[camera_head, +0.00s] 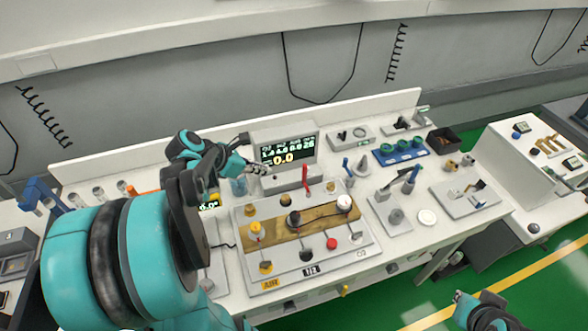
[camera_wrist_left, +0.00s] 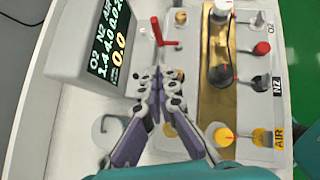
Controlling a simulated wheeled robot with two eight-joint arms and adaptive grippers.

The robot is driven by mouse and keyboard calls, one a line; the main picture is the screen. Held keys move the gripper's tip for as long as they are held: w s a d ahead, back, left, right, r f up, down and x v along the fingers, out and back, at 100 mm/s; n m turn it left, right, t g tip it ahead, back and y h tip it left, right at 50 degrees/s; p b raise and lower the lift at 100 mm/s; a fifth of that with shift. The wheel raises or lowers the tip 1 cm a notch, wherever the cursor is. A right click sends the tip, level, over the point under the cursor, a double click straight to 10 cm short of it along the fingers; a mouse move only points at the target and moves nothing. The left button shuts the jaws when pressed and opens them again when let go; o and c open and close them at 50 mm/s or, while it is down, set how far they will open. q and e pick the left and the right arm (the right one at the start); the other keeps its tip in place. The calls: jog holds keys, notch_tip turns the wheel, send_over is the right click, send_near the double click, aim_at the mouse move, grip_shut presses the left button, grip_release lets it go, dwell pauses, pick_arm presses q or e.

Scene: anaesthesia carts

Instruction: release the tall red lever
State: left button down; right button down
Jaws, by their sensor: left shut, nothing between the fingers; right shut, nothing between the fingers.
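In the left wrist view the red lever (camera_wrist_left: 158,33) shows just beyond my fingertips, with a small gap. My left gripper (camera_head: 264,170) is shut and empty, to the left of the lever and in front of the display; it also shows in the left wrist view (camera_wrist_left: 158,75). My right gripper (camera_head: 489,314) is at the bottom right edge, partly cut off, far from the lever.
The display box (camera_head: 283,146) stands behind the lever. The panel carries yellow, black, white and red knobs. A clear cup (camera_head: 239,187) stands left of the lever. Blue-handled levers (camera_head: 412,177) and a blue tray (camera_head: 402,158) are to the right.

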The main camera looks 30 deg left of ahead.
pick_arm(q)
jog(key=b, duration=0.4)
send_near(303, 174)
notch_tip(303, 174, down, 3)
jog(key=w, duration=0.1)
jog(key=w+d, duration=0.1)
jog(key=w, duration=0.1)
jog(key=shift+d+f, duration=0.1)
jog(key=shift+f, duration=0.1)
jog(key=shift+w+d+r+b, duration=0.1)
jog(key=shift+w+d+b, duration=0.1)
jog(key=shift+w+b, duration=0.15)
